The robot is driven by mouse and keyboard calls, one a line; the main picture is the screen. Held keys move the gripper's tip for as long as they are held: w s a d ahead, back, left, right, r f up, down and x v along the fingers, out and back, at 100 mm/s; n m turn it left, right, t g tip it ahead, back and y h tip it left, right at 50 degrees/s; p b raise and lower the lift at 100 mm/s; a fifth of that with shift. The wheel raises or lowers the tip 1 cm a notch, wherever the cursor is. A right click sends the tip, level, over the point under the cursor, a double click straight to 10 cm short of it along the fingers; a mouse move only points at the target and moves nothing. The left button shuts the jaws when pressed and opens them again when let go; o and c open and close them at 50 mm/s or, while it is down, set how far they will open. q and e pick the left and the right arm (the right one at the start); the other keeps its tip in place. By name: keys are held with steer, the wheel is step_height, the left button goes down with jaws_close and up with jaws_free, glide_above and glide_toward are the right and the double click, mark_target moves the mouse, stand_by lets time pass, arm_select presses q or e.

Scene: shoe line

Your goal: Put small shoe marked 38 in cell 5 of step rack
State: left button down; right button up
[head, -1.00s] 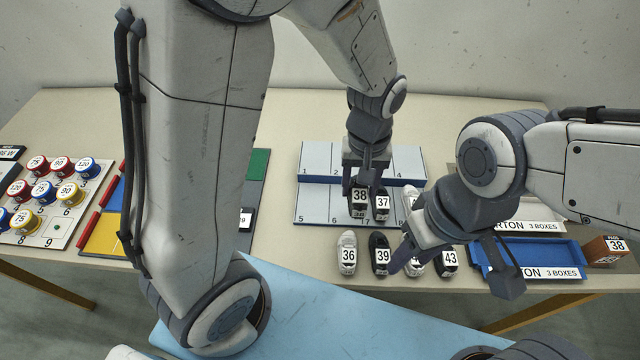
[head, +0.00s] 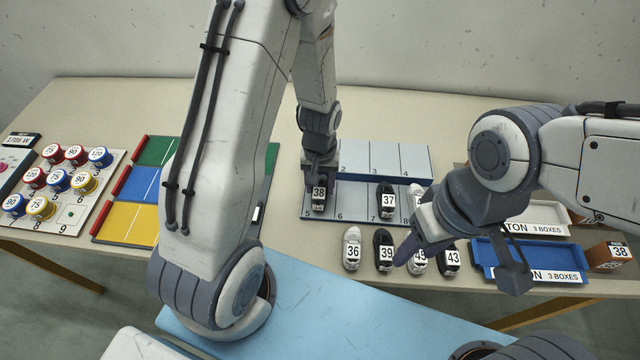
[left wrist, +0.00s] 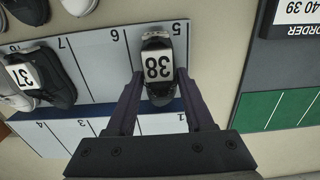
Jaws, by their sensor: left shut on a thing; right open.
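The small black shoe marked 38 (head: 319,196) is at cell 5 of the step rack (head: 363,217), the left cell of the front row. It also shows in the left wrist view (left wrist: 157,62), lying along that cell near the printed 5. My left gripper (head: 320,180) is shut on this shoe, with a finger on each side of it. Whether the shoe touches the rack floor is hard to tell. My right gripper (head: 455,272) is open and empty, over the front row of loose shoes at the right.
Shoe 37 (head: 387,201) stands in cell 7, and a white shoe (head: 415,193) in cell 8. Shoes 36 (head: 352,249), 39 (head: 384,252) and 43 (head: 450,258) stand before the rack with another one. A blue tray (head: 483,257) lies right. Cell 6 (head: 350,206) is free.

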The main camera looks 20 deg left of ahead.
mark_target(320, 184)
arm_select(q)
steer(key=shift+f, duration=0.25)
steer(key=shift+f, duration=0.15)
steer(key=shift+c, duration=1.4)
jaws_free()
step_height(320, 184, up, 12)
steer(key=s+d+r+m, duration=0.4)
steer(key=s+d+m, duration=0.1)
steer(key=s, duration=0.4)
steer(key=s+d+r+m+h, duration=0.1)
steer(key=s+d+r+m, duration=0.3)
steer(key=s+d, duration=0.3)
steer(key=shift+s+d+r+m, duration=0.25)
steer(key=shift+s+m, duration=0.55)
steer(key=shift+s, duration=0.3)
